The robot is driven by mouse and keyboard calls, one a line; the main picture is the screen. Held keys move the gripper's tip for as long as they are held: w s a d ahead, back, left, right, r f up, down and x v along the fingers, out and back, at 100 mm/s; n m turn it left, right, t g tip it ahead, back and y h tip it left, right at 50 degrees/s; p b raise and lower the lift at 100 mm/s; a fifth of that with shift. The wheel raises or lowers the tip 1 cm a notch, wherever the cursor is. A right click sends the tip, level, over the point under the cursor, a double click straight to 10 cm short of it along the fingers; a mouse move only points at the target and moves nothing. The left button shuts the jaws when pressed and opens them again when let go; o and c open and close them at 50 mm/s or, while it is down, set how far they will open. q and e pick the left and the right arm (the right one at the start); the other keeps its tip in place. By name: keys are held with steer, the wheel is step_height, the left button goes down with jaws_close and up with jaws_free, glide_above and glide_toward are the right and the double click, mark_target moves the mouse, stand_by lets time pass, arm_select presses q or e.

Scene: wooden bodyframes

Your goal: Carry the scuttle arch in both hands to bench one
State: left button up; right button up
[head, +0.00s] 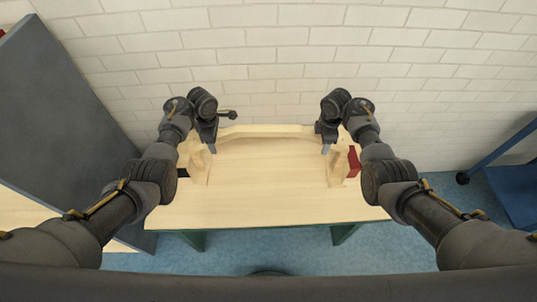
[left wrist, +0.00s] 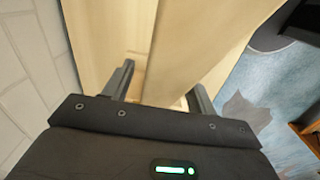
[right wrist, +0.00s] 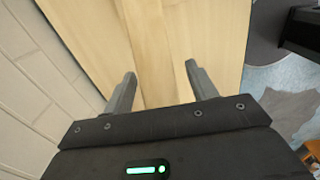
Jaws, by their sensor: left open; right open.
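The scuttle arch (head: 265,132) is a pale wooden piece with a long, slightly curved beam along the back of a wooden-topped bench (head: 265,205). Its left end piece (head: 199,162) and right end piece (head: 338,168) stand at either side. My left gripper (head: 212,148) is at the arch's left end, and my right gripper (head: 326,148) is at its right end. In the left wrist view the open fingers (left wrist: 160,88) straddle a strip of pale wood. In the right wrist view the open fingers (right wrist: 161,85) also lie either side of a wooden strip. Contact cannot be told.
A white brick wall (head: 280,60) rises close behind the bench. A tall grey panel (head: 65,95) stands at the left, and a blue frame (head: 515,180) at the right. A red object (head: 354,161) shows beside the right end piece. The bench's front is clear.

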arm_select(q)
steer(key=shift+c, duration=0.3)
arm_select(e)
steer(key=shift+c, duration=0.3)
arm_select(q)
steer(key=c, duration=1.2)
arm_select(e)
steer(key=c, duration=1.2)
arm_select(q)
steer(key=shift+r, duration=0.1)
arm_select(e)
steer(key=shift+r, duration=0.1)
